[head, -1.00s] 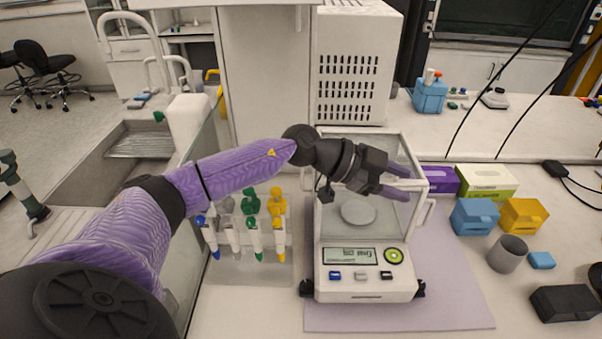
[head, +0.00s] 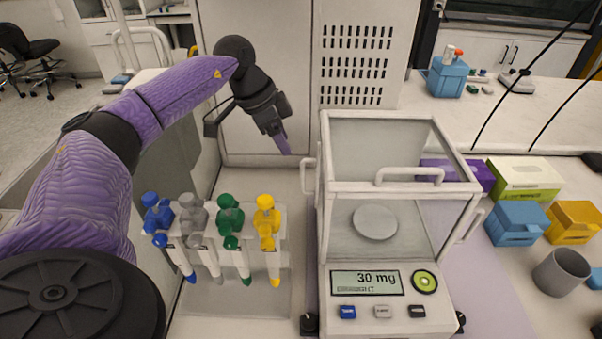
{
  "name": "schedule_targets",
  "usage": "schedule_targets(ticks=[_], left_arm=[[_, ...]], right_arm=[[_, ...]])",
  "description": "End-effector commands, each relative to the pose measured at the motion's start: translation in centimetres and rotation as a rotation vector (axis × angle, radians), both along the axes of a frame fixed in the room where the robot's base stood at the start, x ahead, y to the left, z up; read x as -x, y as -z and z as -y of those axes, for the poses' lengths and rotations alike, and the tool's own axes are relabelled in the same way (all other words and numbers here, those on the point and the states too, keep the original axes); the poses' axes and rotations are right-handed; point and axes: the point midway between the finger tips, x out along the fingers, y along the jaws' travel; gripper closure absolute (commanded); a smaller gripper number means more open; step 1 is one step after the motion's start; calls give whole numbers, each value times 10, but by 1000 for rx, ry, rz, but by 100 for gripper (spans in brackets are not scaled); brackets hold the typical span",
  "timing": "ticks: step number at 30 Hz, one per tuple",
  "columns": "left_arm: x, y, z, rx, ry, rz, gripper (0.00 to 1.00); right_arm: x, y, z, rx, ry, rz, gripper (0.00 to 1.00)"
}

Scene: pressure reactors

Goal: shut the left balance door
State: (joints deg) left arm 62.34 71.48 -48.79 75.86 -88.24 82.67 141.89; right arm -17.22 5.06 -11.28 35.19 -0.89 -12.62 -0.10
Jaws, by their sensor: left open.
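The balance (head: 380,285) stands right of centre with a clear, white-framed weighing chamber, a round pan (head: 375,222) inside and a display reading 30 mg. The left balance door's white handle (head: 308,178) sticks out on the chamber's left side. I cannot tell how far that door is open, as its clear pane is hard to make out. My left gripper (head: 284,146) is open and empty, pointing down to the left of the chamber's rear, apart from the handle. Its fingers overlap in this view. My right gripper is not in view.
A rack (head: 285,245) with several coloured pipettes stands left of the balance. A tall white cabinet (head: 255,95) rises behind my left gripper. Blue (head: 517,225) and yellow (head: 574,222) boxes and a grey cup (head: 561,272) stand to the right.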

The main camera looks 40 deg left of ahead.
Motion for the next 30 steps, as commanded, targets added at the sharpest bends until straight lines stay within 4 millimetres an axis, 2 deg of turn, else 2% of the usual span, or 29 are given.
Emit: schedule_targets(ticks=[9, 12, 16, 22, 23, 27, 30], left_arm=[[-20, 66, 18, 3, 3, -3, 50], [-25, 80, 22, 2, 2, -3, 50], [-28, 87, 23, 0, 1, 0, 50], [-28, 87, 23, 0, 2, 1, 50], [-28, 87, 23, 1, 2, 1, 52], [-28, 87, 23, 1, 2, 1, 81], [-28, 87, 23, 1, 2, 1, 100]], right_arm=[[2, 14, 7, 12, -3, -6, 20], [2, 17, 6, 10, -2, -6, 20], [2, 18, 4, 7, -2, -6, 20], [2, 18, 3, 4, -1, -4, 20], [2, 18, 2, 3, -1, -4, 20], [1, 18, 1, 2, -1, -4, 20], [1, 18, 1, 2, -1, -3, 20]])
